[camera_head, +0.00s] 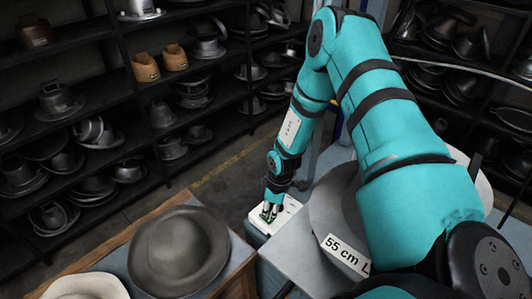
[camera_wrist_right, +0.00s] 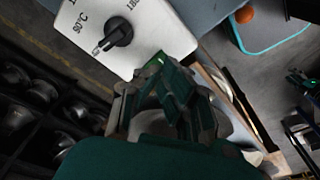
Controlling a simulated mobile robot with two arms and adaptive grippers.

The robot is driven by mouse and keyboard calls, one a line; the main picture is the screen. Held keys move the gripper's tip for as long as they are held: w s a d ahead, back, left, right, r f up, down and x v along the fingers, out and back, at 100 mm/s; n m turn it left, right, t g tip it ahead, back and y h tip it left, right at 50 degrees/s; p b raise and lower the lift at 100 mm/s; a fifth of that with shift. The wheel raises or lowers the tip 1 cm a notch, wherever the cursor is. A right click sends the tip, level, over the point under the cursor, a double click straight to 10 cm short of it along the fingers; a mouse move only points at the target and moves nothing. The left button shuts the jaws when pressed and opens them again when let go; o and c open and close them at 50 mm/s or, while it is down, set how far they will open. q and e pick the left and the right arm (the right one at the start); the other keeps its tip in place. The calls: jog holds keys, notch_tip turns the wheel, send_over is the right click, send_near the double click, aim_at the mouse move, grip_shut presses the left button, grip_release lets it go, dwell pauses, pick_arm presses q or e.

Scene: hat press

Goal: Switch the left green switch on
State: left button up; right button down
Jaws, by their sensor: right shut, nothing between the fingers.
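A white control box (camera_head: 277,221) stands beside the press. In the right wrist view its white panel (camera_wrist_right: 165,18) carries a black knob (camera_wrist_right: 119,32) between temperature marks. My right gripper (camera_head: 268,213) is shut and empty, pointing down at the box. In the wrist view its fingertips (camera_wrist_right: 155,64) are at the panel's lower edge. A small bright green spot (camera_wrist_right: 161,58) shows right by the fingertips; it may be part of a green switch, mostly hidden by the fingers. I cannot tell the switch's position or whether the fingers touch it. My left gripper is not in view.
A dark grey hat (camera_head: 180,250) lies on the wooden-edged table left of the box, with a pale hat (camera_head: 85,287) in front. A large round grey form labelled 55 cm (camera_head: 335,212) is close on the right. Shelves of hat moulds (camera_head: 60,100) line the back.

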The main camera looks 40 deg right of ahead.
aim_at(270, 220)
jog(key=shift+r+p, duration=1.75)
jog(key=shift+r, duration=0.8)
jog(key=shift+f, duration=0.1)
